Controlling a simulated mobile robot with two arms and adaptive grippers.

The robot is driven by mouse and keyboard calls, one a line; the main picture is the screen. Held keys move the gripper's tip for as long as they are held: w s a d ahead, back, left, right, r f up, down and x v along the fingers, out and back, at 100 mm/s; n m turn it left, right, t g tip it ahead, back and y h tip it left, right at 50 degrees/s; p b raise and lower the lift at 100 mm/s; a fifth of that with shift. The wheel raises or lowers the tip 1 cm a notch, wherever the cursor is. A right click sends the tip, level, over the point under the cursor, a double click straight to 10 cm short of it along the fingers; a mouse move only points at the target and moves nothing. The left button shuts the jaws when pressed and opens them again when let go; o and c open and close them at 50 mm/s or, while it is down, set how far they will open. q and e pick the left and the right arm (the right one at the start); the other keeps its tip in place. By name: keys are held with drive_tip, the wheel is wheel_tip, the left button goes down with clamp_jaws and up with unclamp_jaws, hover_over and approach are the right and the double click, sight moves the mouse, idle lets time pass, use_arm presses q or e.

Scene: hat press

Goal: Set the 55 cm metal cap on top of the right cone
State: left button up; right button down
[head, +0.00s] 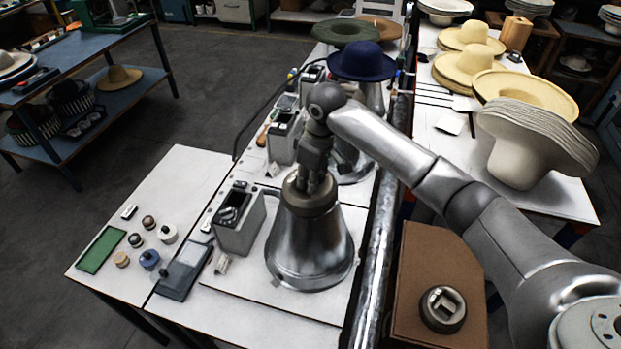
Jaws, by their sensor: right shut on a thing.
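My right gripper (314,182) reaches down over the nearest metal cone (310,245), fingers pointing down. It is shut on a dark grey-brown metal cap (308,202), which is at the top of this cone. The cap looks about level and centred, but I cannot tell whether it rests on the cone or is just above it. The size marking on the cap cannot be read. My left gripper is not in view.
Another metal cap (443,308) sits on a brown box (415,262) at right. Behind stand further cones, one under a blue hat (362,62). A grey control box (240,222) stands close left of the nearest cone. Stacked hats (535,140) lie on the right table.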

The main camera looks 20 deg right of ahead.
drive_tip(key=shift+r, duration=0.15)
drive_tip(key=c, duration=1.4)
unclamp_jaws()
drive_tip(key=shift+o, duration=0.4)
drive_tip(key=shift+s+f, duration=0.15)
drive_tip(key=shift+f, duration=0.1)
drive_tip(key=shift+s+d+r, duration=0.1)
drive_tip(key=shift+r, duration=1.85)
drive_tip(key=shift+s+d+r, duration=0.1)
drive_tip(key=shift+r, duration=1.8)
